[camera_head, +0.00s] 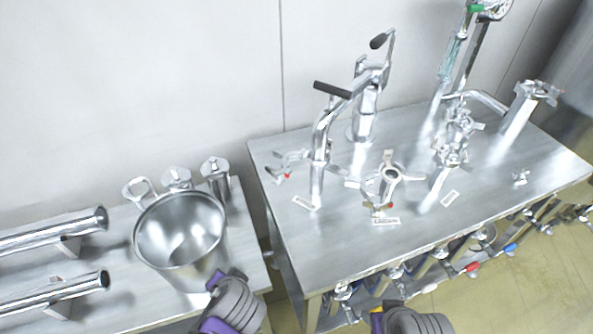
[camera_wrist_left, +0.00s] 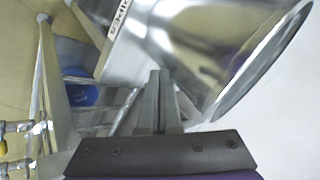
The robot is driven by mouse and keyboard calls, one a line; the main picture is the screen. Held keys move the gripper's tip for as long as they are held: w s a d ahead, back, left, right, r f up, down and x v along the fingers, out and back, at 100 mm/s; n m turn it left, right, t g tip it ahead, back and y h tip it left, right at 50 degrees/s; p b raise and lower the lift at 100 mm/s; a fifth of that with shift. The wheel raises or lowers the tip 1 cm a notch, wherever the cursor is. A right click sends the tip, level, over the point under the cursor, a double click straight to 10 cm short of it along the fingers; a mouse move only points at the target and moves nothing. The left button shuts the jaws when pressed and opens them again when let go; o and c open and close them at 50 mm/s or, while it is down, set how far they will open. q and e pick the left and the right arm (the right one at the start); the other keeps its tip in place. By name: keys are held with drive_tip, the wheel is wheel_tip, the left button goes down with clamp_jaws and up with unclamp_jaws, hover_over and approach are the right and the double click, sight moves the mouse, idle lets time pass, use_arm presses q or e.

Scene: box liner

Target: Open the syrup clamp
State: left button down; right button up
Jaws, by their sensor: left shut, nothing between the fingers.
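Several metal clamps with handles sit on pipes on the right steel table. One clamp (camera_head: 290,165) with a red-tipped handle is at the left pipe, and another clamp (camera_head: 380,208) is at the middle fitting. Labels lie near them, too small to read, so I cannot tell which is the syrup clamp. My left gripper (camera_head: 228,295) is beside the steel bucket at the bottom, away from these clamps. In the left wrist view its fingers (camera_wrist_left: 156,100) are shut and empty near the bucket wall. My right gripper (camera_head: 408,322) is cut off at the bottom edge; its fingertips are hidden.
The open steel bucket (camera_head: 180,235) stands on the left table, with lidded metal canisters (camera_head: 214,170) behind it and pipes (camera_head: 55,232) to its left. The right table (camera_head: 325,240) has a clear front strip. Valves (camera_head: 470,266) line its front edge below.

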use_arm(q)
drive_tip(key=w+d+r+m+t, duration=0.3)
drive_tip(key=d+r+m+t, duration=0.25)
drive_tip(key=d, duration=0.55)
drive_tip(key=w+d+r+m+t, duration=0.35)
drive_tip(key=d+r+t, duration=0.25)
drive_tip(key=d, duration=0.5)
approach(285, 166)
drive_tip(key=w+d, duration=0.3)
drive_tip(key=d, duration=0.1)
drive_tip(key=shift+w+a+f+g, duration=0.1)
drive_tip(key=shift+w+a, duration=0.2)
drive_tip(key=shift+a, duration=0.25)
drive_tip(key=shift+w+a+g, duration=0.1)
drive_tip(key=shift+w+a, duration=0.2)
drive_tip(key=shift+a, duration=0.25)
drive_tip(key=shift+w+a+g, duration=0.1)
drive_tip(key=shift+w+a, duration=0.25)
drive_tip(key=shift+a, duration=0.25)
drive_tip(key=shift+w+a, duration=0.15)
drive_tip(key=shift+a, duration=0.4)
drive_tip(key=shift+w+a, duration=0.2)
drive_tip(key=shift+a, duration=0.4)
drive_tip(key=shift+d, duration=0.1)
